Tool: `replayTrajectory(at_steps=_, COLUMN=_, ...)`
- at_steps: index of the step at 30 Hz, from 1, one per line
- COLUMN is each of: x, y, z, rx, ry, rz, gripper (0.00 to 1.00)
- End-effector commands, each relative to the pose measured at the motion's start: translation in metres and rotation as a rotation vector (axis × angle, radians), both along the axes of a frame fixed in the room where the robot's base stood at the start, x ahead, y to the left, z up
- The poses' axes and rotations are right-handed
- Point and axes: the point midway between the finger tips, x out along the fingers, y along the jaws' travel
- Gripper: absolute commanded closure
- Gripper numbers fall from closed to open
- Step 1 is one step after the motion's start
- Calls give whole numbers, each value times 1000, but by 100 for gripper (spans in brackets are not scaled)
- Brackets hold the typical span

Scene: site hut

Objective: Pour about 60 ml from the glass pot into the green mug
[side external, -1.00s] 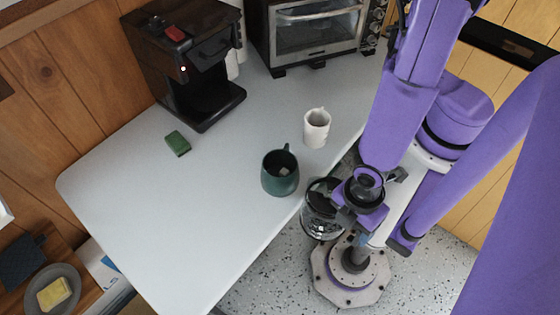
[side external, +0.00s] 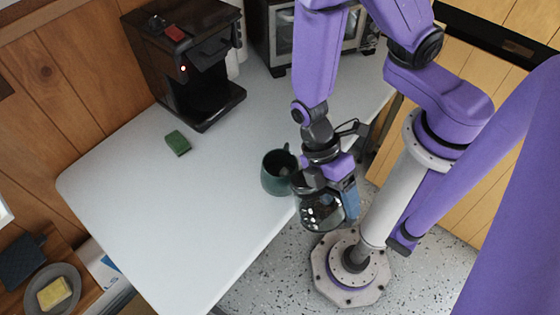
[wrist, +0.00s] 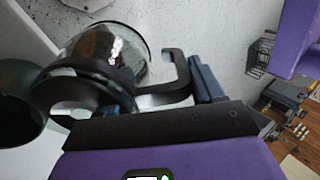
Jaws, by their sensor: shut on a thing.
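The glass pot (side external: 322,213) has a black lid and handle and holds dark liquid. My gripper (side external: 343,193) is shut on its handle and holds it at the table's front edge, just right of the green mug. In the wrist view the pot (wrist: 122,52) looks tilted, with its lid end toward the mug. The dark green mug (side external: 277,173) stands upright on the table, its right side partly behind the pot. It also shows at the left of the wrist view (wrist: 18,105). I cannot tell whether any liquid is flowing.
A toaster oven (side external: 283,35) is at the back, partly hidden by my arm. The table's left part is clear.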

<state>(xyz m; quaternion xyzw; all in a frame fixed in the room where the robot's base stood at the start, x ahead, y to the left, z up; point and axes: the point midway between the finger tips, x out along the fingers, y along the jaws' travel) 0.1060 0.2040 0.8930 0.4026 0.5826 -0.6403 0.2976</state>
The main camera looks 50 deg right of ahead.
Motion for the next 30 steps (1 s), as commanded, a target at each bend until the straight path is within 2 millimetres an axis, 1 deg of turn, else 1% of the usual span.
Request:
replayTrajectory(at_steps=1, x=5, y=0, z=1, rx=5, ry=29, rz=-6, gripper=88)
replayTrajectory(at_steps=8, x=24, y=-4, z=7, rx=27, ry=158, rz=-7, gripper=88)
replayTrajectory(at_steps=21, x=54, y=-9, z=45, rx=91, ry=527, rz=-3, gripper=88)
replayTrajectory(at_steps=30, x=69, y=-12, z=59, rx=119, ry=682, rz=1, gripper=88)
